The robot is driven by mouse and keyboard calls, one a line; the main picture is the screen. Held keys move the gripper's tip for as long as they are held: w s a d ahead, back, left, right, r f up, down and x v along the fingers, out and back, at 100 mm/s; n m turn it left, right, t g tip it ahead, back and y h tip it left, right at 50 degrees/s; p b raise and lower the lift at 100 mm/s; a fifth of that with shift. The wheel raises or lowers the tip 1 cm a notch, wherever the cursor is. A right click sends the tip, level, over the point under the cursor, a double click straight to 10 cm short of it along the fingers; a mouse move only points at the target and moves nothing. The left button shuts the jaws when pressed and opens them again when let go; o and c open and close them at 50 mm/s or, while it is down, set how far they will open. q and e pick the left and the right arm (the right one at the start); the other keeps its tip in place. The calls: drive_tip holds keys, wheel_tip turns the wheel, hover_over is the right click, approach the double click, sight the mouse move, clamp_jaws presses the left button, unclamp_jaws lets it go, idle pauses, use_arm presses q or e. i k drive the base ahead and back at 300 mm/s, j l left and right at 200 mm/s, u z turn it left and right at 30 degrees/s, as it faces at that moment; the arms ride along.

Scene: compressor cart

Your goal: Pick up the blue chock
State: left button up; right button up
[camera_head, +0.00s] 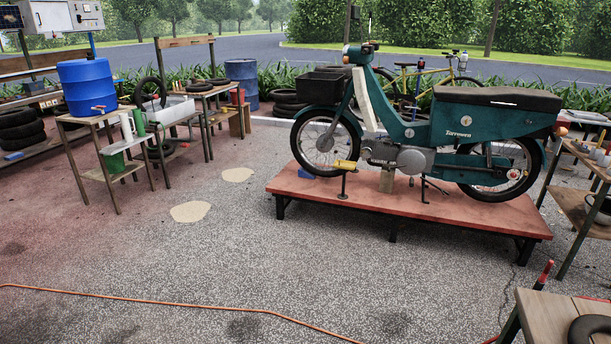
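A small blue block (305,173), which looks like the blue chock, sits on the red platform (300,187) beside the bottom of the moped's front wheel. It is small and partly hidden by the wheel, so I cannot tell whether it touches the tyre. The teal moped (440,135) stands upright on the platform. Another small blue item (14,156) lies by the low rack at the far left; I cannot tell what it is. Neither of my grippers is in view.
Workbenches with a blue drum (88,86) and a white basin (171,109) stand at the left. An orange cable (180,303) crosses the ground in front. A wooden table (550,315) is at the bottom right. Open ground lies before the platform.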

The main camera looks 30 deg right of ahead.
sight(303, 172)
drive_tip(key=i+l+z, duration=0.15)
drive_tip(key=i, duration=0.95)
drive_tip(key=i+j+z, duration=0.1)
drive_tip(key=i, duration=1.05)
drive_tip(key=i+j+z, duration=0.15)
drive_tip(key=i, duration=0.95)
drive_tip(key=i+j, duration=0.1)
drive_tip(key=i, duration=0.9)
drive_tip(key=i+j, duration=0.15)
drive_tip(key=i, duration=0.9)
drive_tip(key=i+j, duration=0.1)
drive_tip(key=i, duration=0.9)
drive_tip(key=i+z, duration=0.95)
drive_tip(key=i+j+z, duration=0.2)
drive_tip(key=i+z, duration=0.25)
drive_tip(key=i+j+z, duration=0.25)
drive_tip(key=z, duration=0.25)
drive_tip(key=j, duration=0.1)
